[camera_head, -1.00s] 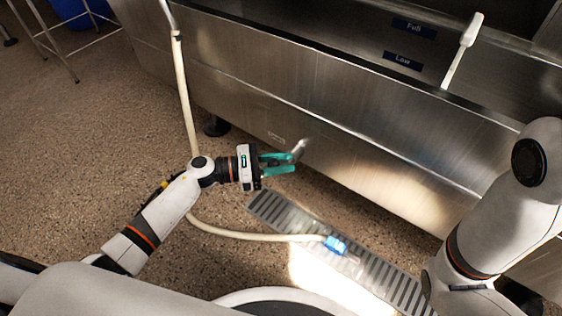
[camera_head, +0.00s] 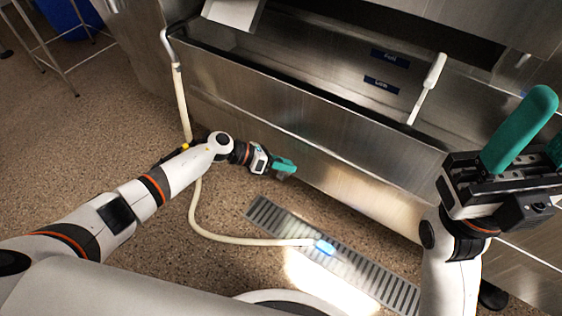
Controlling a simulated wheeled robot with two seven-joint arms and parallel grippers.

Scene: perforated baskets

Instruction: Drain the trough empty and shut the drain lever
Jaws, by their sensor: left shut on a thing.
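The stainless steel trough (camera_head: 300,115) runs across the view, with "Full" and "Low" labels (camera_head: 381,84) on its inner back wall. I cannot tell the water level inside. My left gripper (camera_head: 286,165) is low at the trough's front face, with its teal fingers shut on the drain lever. The fingers hide most of the lever; a small grey part (camera_head: 281,176) shows below them. My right gripper (camera_head: 540,145) is raised at the right edge, close to the camera. Its teal fingers stand apart, with nothing visible between them.
A pale hose (camera_head: 203,222) runs down from the trough's left end to a blue end piece (camera_head: 325,247) over the floor grate (camera_head: 365,273). A white-handled tool (camera_head: 430,85) leans in the trough. A metal stand (camera_head: 60,65) and blue bin (camera_head: 65,18) are at upper left.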

